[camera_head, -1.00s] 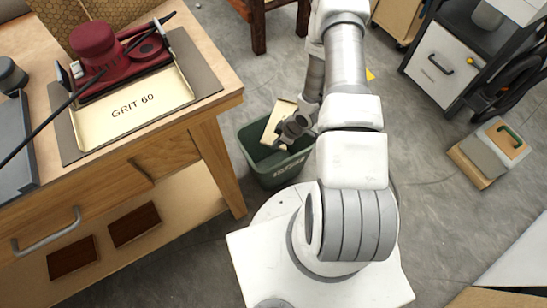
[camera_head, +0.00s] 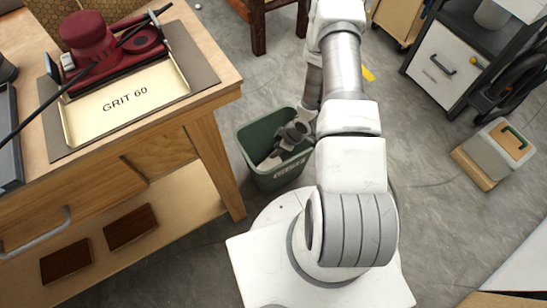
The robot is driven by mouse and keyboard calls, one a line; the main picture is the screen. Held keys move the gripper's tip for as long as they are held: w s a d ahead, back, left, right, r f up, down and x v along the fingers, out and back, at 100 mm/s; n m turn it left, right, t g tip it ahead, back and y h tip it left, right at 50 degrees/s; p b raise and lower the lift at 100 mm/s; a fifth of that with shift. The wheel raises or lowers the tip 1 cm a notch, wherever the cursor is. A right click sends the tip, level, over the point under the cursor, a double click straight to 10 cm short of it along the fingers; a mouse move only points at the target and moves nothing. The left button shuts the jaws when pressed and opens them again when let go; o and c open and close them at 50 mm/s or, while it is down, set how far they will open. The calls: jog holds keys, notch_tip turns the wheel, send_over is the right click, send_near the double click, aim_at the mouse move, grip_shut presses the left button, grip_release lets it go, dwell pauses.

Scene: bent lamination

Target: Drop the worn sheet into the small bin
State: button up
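The small green bin (camera_head: 277,178) stands on the floor between the workbench and my base. My gripper (camera_head: 271,162) reaches down into the mouth of the bin, its fingers inside the rim. A narrow pale-grey shape points down-left from it into the bin; I cannot tell if it is a finger or the edge of a sheet. The worn sheet is not clearly visible, and the fingers' opening cannot be made out. A cream sheet marked GRIT 60 (camera_head: 126,100) lies on a grey mat on the workbench, in front of a red sander (camera_head: 95,45).
The wooden workbench (camera_head: 215,88) has its corner and leg close to the bin's left. A dark cabinet with a white drawer front (camera_head: 436,70) stands at upper right. A block-shaped item with a green handle (camera_head: 497,153) sits on the floor at right.

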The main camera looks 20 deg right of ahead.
jog(key=shift+r, duration=0.1)
jog(key=p+v, duration=0.6)
jog(key=v, duration=1.1)
jog(key=shift+p, duration=0.4)
jog(key=shift+r, duration=0.1)
jog(key=w+d+r+m+h, duration=0.2)
jog(key=r, duration=0.7)
jog(key=w+d+r+m+t+h, duration=0.1)
jog(key=r+h, duration=0.1)
jog(key=r, duration=0.6)
jog(key=w+d+r+m+h, duration=0.2)
jog(key=r, duration=0.7)
jog(key=s+a+r+m+t+y+p, duration=0.1)
jog(key=s+a+r+m, duration=0.2)
jog(key=s+a+r, duration=0.6)
jog(key=s+a+r+m+t+y+p, duration=0.1)
jog(key=s+a+r+m, duration=0.1)
jog(key=s+a+r, duration=0.65)
notch_tip(320, 180, up, 15)
jog(key=w+d+p, duration=0.2)
jog(key=p, duration=1.1)
jog(key=shift+d, duration=0.4)
